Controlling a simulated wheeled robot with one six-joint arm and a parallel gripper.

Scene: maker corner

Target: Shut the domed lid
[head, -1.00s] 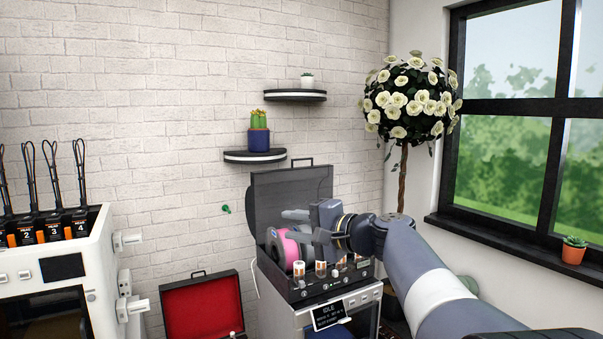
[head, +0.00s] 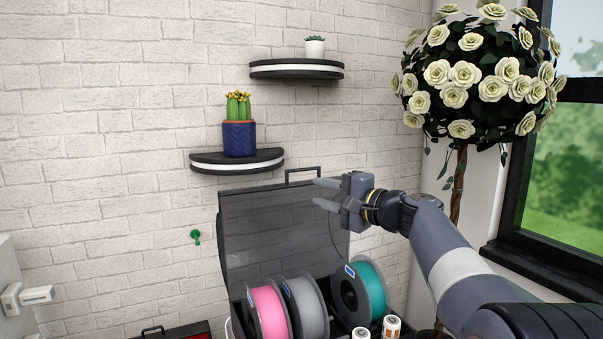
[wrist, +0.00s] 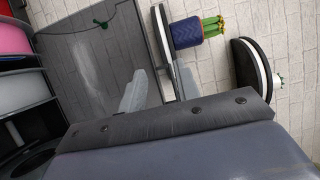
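The domed lid (head: 265,225), smoky and see-through, stands open and upright at the back of a spool box. A dark handle (head: 302,174) sticks up from its top edge. The lid also fills the left of the wrist view (wrist: 85,75), with its handle (wrist: 160,35) at the right edge. My gripper (head: 318,193) is at the lid's upper right, just beside the handle, fingers apart and pointing left.
Pink (head: 268,311), grey (head: 304,305) and teal (head: 364,293) spools sit in the box under the lid. A shelf with a cactus pot (head: 239,138) is just above the lid, a second shelf (head: 296,69) higher. A white-flowered tree (head: 470,85) stands at the right.

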